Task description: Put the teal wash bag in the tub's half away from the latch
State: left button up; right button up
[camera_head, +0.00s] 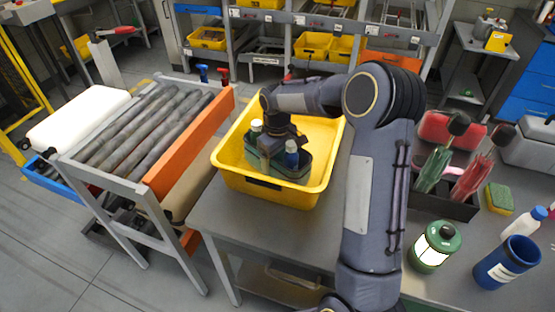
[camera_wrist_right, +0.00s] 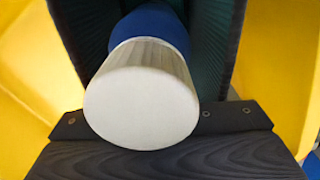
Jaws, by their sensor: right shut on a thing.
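The teal wash bag (camera_head: 303,171) is upright inside the yellow tub (camera_head: 235,180), with a white-capped bottle (camera_head: 256,126) and a blue bottle (camera_head: 291,153) standing out of it. My right gripper (camera_head: 277,143) reaches down from above and is shut on the bag between the bottles. Whether the bag rests on the tub floor is hidden. In the right wrist view a white cap on a blue bottle (camera_wrist_right: 142,105) fills the middle, between the bag's dark teal walls (camera_wrist_right: 215,45). A dark patch (camera_head: 264,184) shows on the tub's near wall; I cannot tell if it is the latch.
A roller conveyor (camera_head: 150,125) with an orange side board (camera_head: 195,145) stands left of the grey table (camera_head: 245,225). To the right are a dark caddy (camera_head: 445,203), a green canister (camera_head: 435,245), a blue cup (camera_head: 507,262) and a sponge (camera_head: 499,198). My right arm crosses above the table.

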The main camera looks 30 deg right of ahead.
jog(key=shift+f, duration=0.45)
jog(key=shift+f, duration=0.1)
jog(key=o, duration=1.1)
jog(key=shift+o, duration=0.2)
